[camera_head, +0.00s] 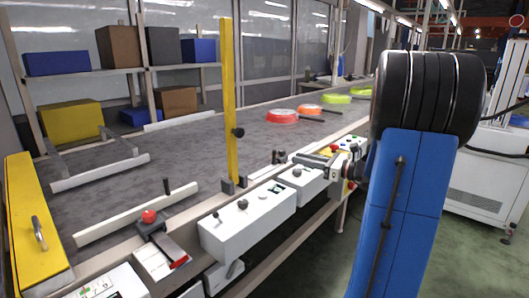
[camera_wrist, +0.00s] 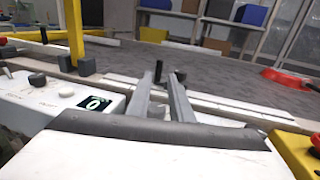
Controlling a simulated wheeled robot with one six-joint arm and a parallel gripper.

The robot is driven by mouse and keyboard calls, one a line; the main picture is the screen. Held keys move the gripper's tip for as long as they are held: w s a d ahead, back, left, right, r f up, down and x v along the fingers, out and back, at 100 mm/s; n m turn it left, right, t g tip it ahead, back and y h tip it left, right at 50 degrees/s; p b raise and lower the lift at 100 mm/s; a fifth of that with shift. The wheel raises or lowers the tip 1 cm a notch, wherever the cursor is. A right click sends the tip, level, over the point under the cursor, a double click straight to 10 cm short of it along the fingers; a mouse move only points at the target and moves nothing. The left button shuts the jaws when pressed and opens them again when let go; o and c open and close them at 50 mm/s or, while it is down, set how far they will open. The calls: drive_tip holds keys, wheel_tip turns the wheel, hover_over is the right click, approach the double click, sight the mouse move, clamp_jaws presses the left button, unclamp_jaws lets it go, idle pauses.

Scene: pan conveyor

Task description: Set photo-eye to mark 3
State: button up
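I take a small dark upright post on the conveyor's near rail to be the photo-eye (camera_wrist: 158,69); its shape is hard to make out. In the wrist view it stands just beyond the gap between my fingertips. My gripper (camera_wrist: 162,84) reaches toward the rail with its two grey fingers apart; I cannot tell if either touches the post. In the head view my gripper (camera_head: 293,157) is at the near rail, beyond a white control box. A pale strip (camera_wrist: 225,100) runs along the rail. No mark numbers are readable.
A white control box (camera_wrist: 85,112) with knobs and a small display (camera_wrist: 95,103) stands left of my fingers. A yellow post (camera_head: 231,110) rises from the rail. Red (camera_head: 283,117), orange and green pans lie farther along the grey belt (camera_head: 215,145). Shelved boxes stand behind.

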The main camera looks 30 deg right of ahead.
drive_tip(key=x, duration=1.5)
drive_tip(key=shift+a, duration=0.15)
drive_tip(key=shift+w, duration=0.1)
clamp_jaws()
